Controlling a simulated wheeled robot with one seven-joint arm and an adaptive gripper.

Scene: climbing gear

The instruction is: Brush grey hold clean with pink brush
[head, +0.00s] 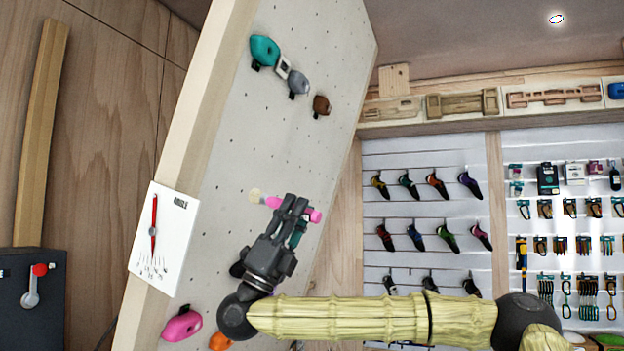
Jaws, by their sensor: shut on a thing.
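The grey hold (298,83) is fixed high on the tilted climbing wall, between a teal hold and a brown hold. My gripper (293,205) is in front of the wall, well below the grey hold. It is shut on the pink brush (273,202), which lies crosswise in the jaws. The brush's pale bristle end (256,196) points left and its pink handle end (315,215) sticks out to the right. The brush is apart from the grey hold. I cannot tell whether the bristles touch the wall.
A teal hold (264,52) and a brown hold (321,105) flank the grey one. A pink hold (183,324) and an orange hold (220,341) sit low. An angle plate (165,238) is on the wall's side edge. Shoe racks (424,210) stand behind on the right. The mid-wall is bare.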

